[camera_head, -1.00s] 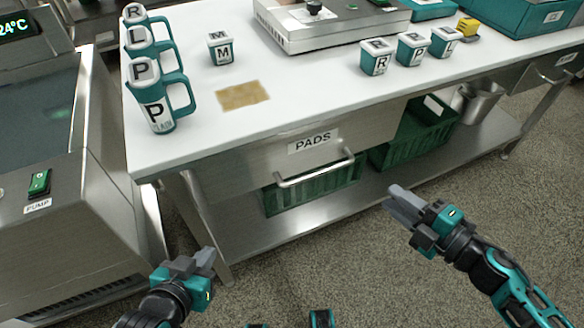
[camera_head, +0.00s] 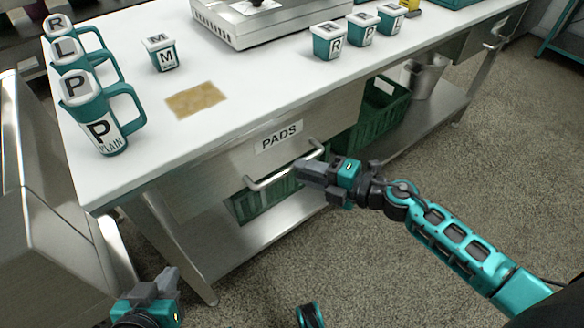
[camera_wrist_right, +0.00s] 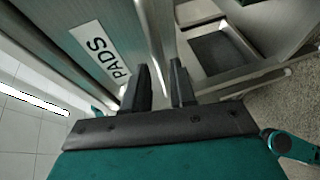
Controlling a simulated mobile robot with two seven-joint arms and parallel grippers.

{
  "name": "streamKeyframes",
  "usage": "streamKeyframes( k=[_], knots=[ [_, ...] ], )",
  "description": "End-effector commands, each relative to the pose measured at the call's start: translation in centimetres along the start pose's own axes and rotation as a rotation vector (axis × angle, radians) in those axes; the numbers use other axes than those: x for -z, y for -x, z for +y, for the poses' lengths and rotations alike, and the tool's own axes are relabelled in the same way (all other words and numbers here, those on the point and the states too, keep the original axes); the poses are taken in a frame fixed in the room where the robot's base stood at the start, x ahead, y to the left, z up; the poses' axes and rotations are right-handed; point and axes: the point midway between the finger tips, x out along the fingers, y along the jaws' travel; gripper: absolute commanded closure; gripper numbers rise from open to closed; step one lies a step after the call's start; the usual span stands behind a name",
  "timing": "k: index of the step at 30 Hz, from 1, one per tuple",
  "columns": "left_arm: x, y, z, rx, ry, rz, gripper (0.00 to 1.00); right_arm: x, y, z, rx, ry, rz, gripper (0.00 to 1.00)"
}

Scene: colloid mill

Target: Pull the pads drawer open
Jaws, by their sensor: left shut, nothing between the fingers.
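The pads drawer (camera_head: 225,160) has a grey metal front under the white table top, with a "PADS" label (camera_head: 279,136). It looks shut. Its bar handle (camera_head: 268,182) sticks out below the label. My right gripper (camera_head: 300,171) is at the right part of the handle and hides some of it. In the right wrist view its fingers (camera_wrist_right: 160,80) are apart, with the handle bar (camera_wrist_right: 154,40) running between them; I cannot tell whether they touch it. The label shows there too (camera_wrist_right: 98,52). My left gripper (camera_head: 168,280) is shut and empty, low at the left, away from the drawer.
The table top (camera_head: 240,85) carries teal mugs (camera_head: 100,125), lidded cups (camera_head: 327,40), a brown pad (camera_head: 196,99) and a metal device (camera_head: 260,20). Green crates (camera_head: 372,120) stand on the shelf below. The floor (camera_head: 400,255) before the table is clear.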

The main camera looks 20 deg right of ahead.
Motion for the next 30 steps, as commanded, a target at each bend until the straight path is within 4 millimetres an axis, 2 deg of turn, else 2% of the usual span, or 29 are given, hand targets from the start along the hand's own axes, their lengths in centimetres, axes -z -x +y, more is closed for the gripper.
streamKeyframes(
  k=[1, 6, 11, 18, 27, 30],
  knots=[
    [-0.1, -0.1, 0.0, -0.001, 0.000, 0.001, 1.00, 0.0, -1.1, 0.0, -0.004, 0.000, 0.001, 0.75],
    [0.2, -0.1, 0.1, -0.003, 0.000, 0.009, 1.00, 0.0, -3.1, 0.0, -0.002, -0.001, -0.001, 0.75],
    [0.2, -0.1, 0.1, -0.004, 0.000, 0.011, 1.00, 0.0, -3.8, 0.0, 0.000, -0.001, 0.000, 0.75],
    [0.3, -0.2, 0.1, -0.004, -0.005, 0.012, 1.00, 0.0, -3.9, 0.0, 0.000, -0.001, 0.000, 0.75],
    [0.2, -0.2, 0.0, -0.004, -0.007, 0.009, 1.00, 0.0, -3.9, 0.0, 0.000, -0.001, 0.000, 1.00],
    [0.2, -0.2, 0.0, -0.004, -0.007, 0.009, 1.00, 0.0, -3.9, 0.0, 0.000, -0.001, 0.000, 1.00]
  ],
)
